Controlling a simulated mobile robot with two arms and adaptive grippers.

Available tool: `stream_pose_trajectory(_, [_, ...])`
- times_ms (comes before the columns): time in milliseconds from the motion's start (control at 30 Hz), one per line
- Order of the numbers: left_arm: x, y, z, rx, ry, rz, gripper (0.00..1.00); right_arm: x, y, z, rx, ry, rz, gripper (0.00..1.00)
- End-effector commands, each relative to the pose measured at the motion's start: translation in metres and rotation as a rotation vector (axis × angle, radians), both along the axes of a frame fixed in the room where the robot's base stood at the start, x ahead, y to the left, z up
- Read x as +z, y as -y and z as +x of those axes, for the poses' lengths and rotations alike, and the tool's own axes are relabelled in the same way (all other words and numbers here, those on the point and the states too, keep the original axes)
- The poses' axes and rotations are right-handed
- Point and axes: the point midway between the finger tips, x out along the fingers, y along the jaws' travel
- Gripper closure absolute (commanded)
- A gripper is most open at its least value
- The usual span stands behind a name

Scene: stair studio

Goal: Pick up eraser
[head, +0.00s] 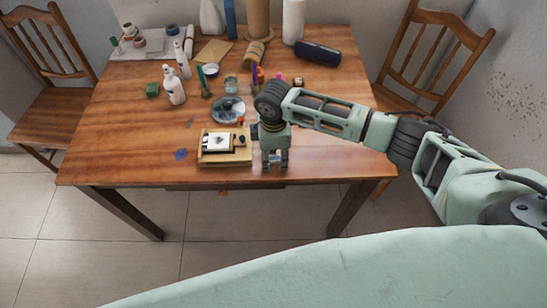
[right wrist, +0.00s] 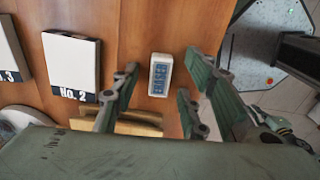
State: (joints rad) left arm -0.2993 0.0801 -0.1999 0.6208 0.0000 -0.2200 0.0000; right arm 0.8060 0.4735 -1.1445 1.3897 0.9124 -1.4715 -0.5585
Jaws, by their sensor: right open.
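The eraser (right wrist: 160,75) is a small white block with a blue label reading "ERASER". It lies on the wooden table near its edge in the right wrist view. My right gripper (right wrist: 158,82) is open, with its fingers on either side of the eraser in that picture; I cannot tell whether they touch it. In the head view my right gripper (head: 274,161) points down over the front part of the table (head: 120,155), just right of a wooden tray. The eraser is not clearly visible there, likely hidden by the gripper. My left gripper is not in view.
The wooden tray (head: 225,161) with white and black items stands close left of the gripper. A white box marked "No. 2" (right wrist: 72,60) lies left of the eraser. Bottles (head: 174,88), a plate (head: 228,109) and a dark case (head: 318,53) stand farther back. Chairs flank the table.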

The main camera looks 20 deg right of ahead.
Motion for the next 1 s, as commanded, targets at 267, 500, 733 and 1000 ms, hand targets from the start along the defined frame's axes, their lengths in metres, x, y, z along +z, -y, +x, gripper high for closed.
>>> stream_pose_trajectory(267, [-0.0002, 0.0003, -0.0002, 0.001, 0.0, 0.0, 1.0, -0.0002, -0.0004, 0.0002, 0.001, 0.001, 0.001, 0.66])
stream_pose_trajectory(500, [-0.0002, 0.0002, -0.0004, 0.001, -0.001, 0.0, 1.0, 0.0001, -0.0004, 0.0002, 0.001, 0.001, 0.001, 0.87])
stream_pose_trajectory(733, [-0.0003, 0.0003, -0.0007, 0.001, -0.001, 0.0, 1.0, 0.0003, -0.0004, 0.0003, 0.001, 0.001, 0.001, 1.0])
stream_pose_trajectory(1000, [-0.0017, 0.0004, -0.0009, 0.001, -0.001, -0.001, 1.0, 0.0059, -0.0008, 0.0008, 0.001, 0.002, 0.002, 1.0])
